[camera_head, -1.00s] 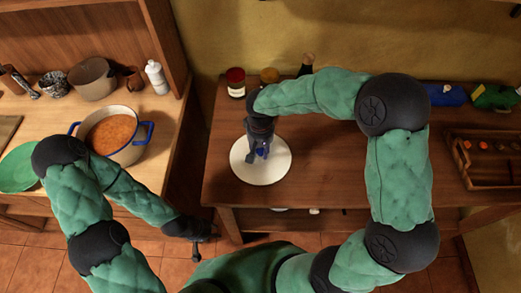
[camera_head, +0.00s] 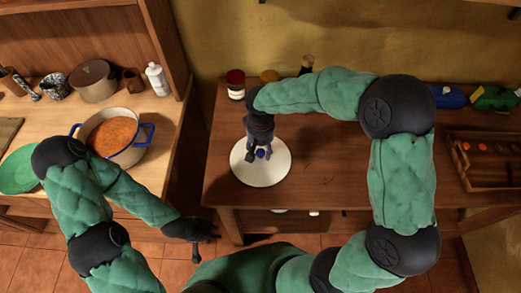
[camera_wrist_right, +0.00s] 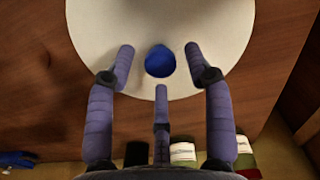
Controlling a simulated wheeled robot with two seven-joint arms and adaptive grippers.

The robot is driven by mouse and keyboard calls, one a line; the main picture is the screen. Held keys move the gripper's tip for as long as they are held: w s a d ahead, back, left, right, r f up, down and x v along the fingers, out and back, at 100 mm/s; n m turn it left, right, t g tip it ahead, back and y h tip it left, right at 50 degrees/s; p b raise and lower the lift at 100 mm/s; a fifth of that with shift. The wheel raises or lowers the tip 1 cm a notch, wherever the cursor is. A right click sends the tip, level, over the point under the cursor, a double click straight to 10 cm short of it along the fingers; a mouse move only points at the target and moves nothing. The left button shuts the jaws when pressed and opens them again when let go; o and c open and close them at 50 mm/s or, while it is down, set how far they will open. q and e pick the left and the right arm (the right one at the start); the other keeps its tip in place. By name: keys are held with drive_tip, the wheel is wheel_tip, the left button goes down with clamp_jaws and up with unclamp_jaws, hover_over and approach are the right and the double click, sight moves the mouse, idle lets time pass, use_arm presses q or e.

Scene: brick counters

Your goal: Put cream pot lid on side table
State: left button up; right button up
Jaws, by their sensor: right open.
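The cream pot lid (camera_head: 247,172) lies flat on the wooden side table (camera_head: 330,180), near its left end. It is a round cream disc with a blue knob (camera_wrist_right: 160,61). My right gripper (camera_head: 262,152) is above the lid, pointing down, with its fingers open around the knob's sides. In the right wrist view the lid (camera_wrist_right: 105,25) fills the upper middle, and the knob sits between and just beyond the open fingertips (camera_wrist_right: 156,70), apart from them. My left gripper (camera_head: 212,232) hangs low in front of the gap between counter and table; its fingers are too small to read.
A cream pot (camera_head: 137,148) of orange soup with blue handles stands on the left counter, near a green plate (camera_head: 20,172) and a white bottle (camera_head: 157,78). Jars (camera_head: 236,84) line the table's back edge. A wooden tray (camera_head: 490,178) sits at right. The table's middle is clear.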

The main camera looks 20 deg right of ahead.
sight(260, 152)
wheel_tip(260, 152, up, 10)
drive_tip(key=p, duration=0.2)
drive_tip(key=shift+r, duration=0.15)
idle(0.4)
